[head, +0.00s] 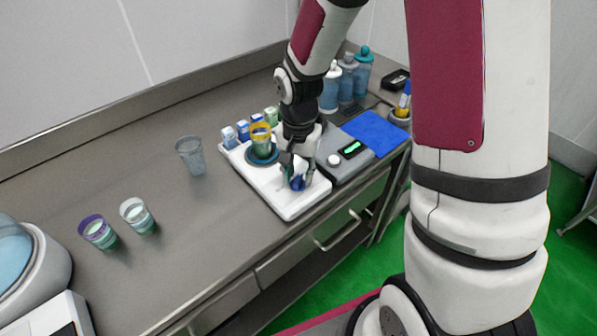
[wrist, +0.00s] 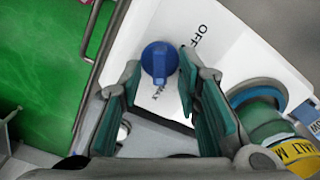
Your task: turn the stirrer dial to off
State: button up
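The blue stirrer dial (wrist: 158,62) sits on the white stirrer body (wrist: 130,30). OFF is printed to its upper right and MAX just below it in the wrist view. The dial's rib appears to run toward MAX. My gripper (wrist: 160,82) is open, with its green-padded fingers on either side of the dial and a visible gap to each. In the head view my gripper (head: 297,176) points down over the front of the stirrer body (head: 293,208), and the dial (head: 298,184) is partly hidden by the fingers.
A grey scale (head: 352,150) with a green display and a blue mat (head: 375,132) are to the right. Cups (head: 190,155) stand left on the counter.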

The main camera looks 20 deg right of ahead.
grip_shut()
jog(key=shift+n, duration=0.3)
jog(key=n+p, duration=0.1)
jog(key=n, duration=0.4)
jog(key=shift+a+r+p, duration=0.1)
jog(key=shift+p, duration=0.25)
jog(key=n+p, duration=0.1)
jog(key=n, duration=0.4)
jog(key=shift+a+n, duration=0.15)
jog(key=shift+n, duration=0.25)
jog(key=n+p, duration=0.2)
jog(key=n, duration=0.4)
jog(key=shift+a, duration=0.1)
jog(key=n+p, duration=0.1)
jog(key=n, duration=0.5)
jog(key=shift+a+p, duration=0.1)
jog(key=shift+p, duration=0.25)
jog(key=shift+n, duration=0.4)
